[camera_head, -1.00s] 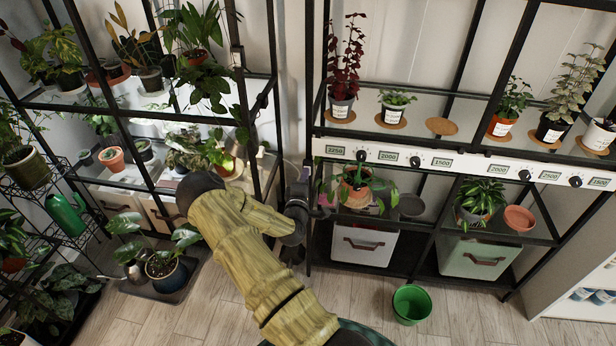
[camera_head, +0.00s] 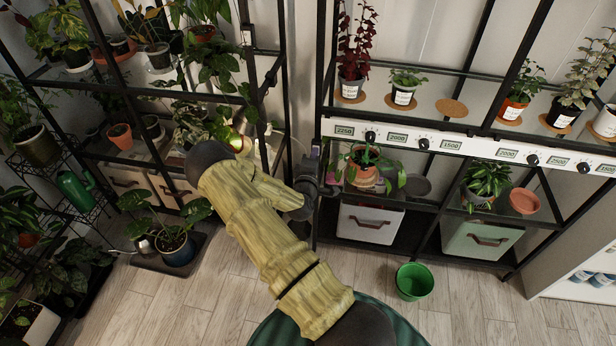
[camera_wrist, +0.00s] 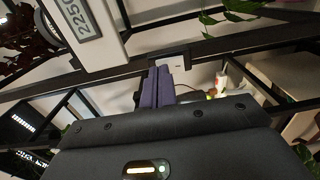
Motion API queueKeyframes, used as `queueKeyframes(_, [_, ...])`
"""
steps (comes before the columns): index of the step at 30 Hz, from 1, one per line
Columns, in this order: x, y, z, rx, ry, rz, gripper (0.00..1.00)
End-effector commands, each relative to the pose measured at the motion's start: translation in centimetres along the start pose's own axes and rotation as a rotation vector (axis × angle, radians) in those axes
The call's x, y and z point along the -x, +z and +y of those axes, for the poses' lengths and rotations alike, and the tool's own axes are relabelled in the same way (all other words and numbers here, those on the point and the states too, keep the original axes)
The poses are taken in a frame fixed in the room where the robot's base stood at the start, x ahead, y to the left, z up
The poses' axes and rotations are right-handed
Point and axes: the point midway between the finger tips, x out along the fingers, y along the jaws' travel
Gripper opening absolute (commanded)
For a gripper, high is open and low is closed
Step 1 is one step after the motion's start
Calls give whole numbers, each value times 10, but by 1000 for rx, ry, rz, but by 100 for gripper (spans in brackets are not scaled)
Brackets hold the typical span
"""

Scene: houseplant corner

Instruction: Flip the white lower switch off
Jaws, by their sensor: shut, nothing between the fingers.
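A small white switch block (camera_wrist: 173,60) shows in the wrist view, just beyond my fingertips on a dark shelf bar. I cannot tell whether the fingers touch it, and its lever position is unclear. My gripper (camera_wrist: 160,74) has purple fingers pressed together with nothing between them. In the head view, my gripper (camera_head: 316,150) is beside the right rack's left post, at the end of my yellow-sleeved arm. A small pale fitting (camera_head: 247,36) sits high on the left rack's post. I cannot tell from the head view which fitting is the lower switch.
The left rack (camera_head: 120,85) holds several plants and a small glowing lamp (camera_head: 237,141). The right rack's white dial strip (camera_head: 345,131) and a potted plant (camera_head: 364,176) are close to my gripper. A green bucket (camera_head: 413,281) stands on the floor.

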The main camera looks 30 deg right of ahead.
Motion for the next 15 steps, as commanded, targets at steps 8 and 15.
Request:
queueKeyframes(8, [54, -5, 0, 4, -12, 2, 0])
queueKeyframes(15, [100, -4, 2, 4, -14, 0, 0])
